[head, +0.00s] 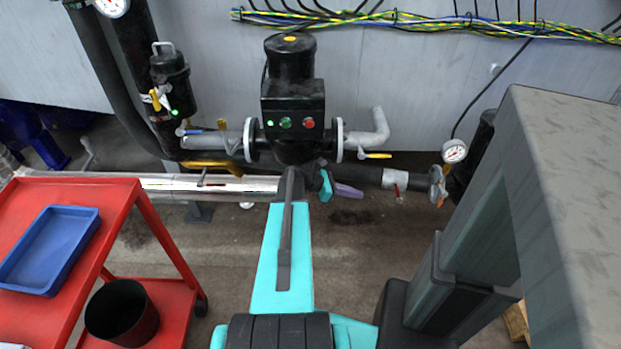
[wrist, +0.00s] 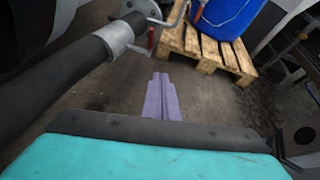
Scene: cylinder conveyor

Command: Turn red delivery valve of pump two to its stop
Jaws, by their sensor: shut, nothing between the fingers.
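A small red valve lever (head: 397,192) hangs down from a light grey collar on the dark horizontal pipe (head: 345,172), to the right of the pump (head: 293,100). The same lever shows edge-on in the wrist view (wrist: 150,38) near the pipe's flange. My gripper (head: 357,193) has purple fingers, shut with nothing between them. It is below the pipe and left of the lever, apart from it. In the wrist view my fingers (wrist: 160,82) point over bare floor, with the lever above and slightly left. I see no number on the pump.
Yellow levers (head: 378,155) and a gauge (head: 454,151) are nearby. A red cart (head: 165,225) stands at left, a grey structure (head: 570,170) at right. A blue bucket (wrist: 225,15) stands on a pallet (wrist: 205,62).

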